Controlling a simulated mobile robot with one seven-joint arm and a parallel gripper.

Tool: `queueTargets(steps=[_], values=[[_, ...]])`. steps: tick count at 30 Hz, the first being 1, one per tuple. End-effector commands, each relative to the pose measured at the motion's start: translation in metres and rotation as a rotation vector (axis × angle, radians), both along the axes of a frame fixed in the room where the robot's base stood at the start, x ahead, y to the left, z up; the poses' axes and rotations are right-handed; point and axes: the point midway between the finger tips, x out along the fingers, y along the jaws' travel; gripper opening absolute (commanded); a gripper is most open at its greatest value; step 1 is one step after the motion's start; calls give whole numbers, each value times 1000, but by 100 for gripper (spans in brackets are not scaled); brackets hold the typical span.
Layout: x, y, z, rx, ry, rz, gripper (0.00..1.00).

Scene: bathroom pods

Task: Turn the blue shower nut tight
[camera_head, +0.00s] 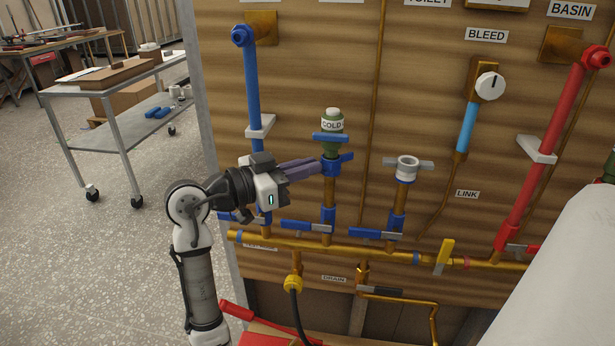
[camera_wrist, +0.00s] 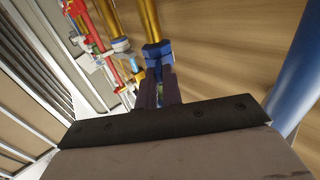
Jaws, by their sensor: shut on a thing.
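The blue winged nut (camera_head: 338,163) sits on an upright brass pipe (camera_head: 329,190), just under a green fitting (camera_head: 332,146) with a white band reading COLD. My gripper (camera_head: 322,166) reaches in from the left, and its purple-grey fingers are shut on the blue nut. In the wrist view the dark fingers (camera_wrist: 159,90) meet at blue parts of the nut (camera_wrist: 157,52), with a bit of green between them. The fingers hide part of the nut, so I cannot tell how far its thread is engaged.
A blue pipe (camera_head: 252,90) rises left of the nut, behind my gripper. A grey winged fitting (camera_head: 407,166) stands to the right. Blue-handled valves (camera_head: 308,226) line the brass manifold (camera_head: 350,248) below.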

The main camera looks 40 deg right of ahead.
Motion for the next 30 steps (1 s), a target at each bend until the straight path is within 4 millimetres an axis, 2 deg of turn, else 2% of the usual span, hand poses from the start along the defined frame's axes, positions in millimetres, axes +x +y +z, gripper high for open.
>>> queueTargets(steps=[13, 14, 18, 26, 30], values=[[3, 0, 1, -2, 1, -51, 0], [3, 0, 0, -2, 1, -51, 10], [3, 0, 0, -2, 1, -51, 28], [3, 0, 0, -2, 0, -50, 29], [5, 7, 0, -2, 0, -48, 29]])
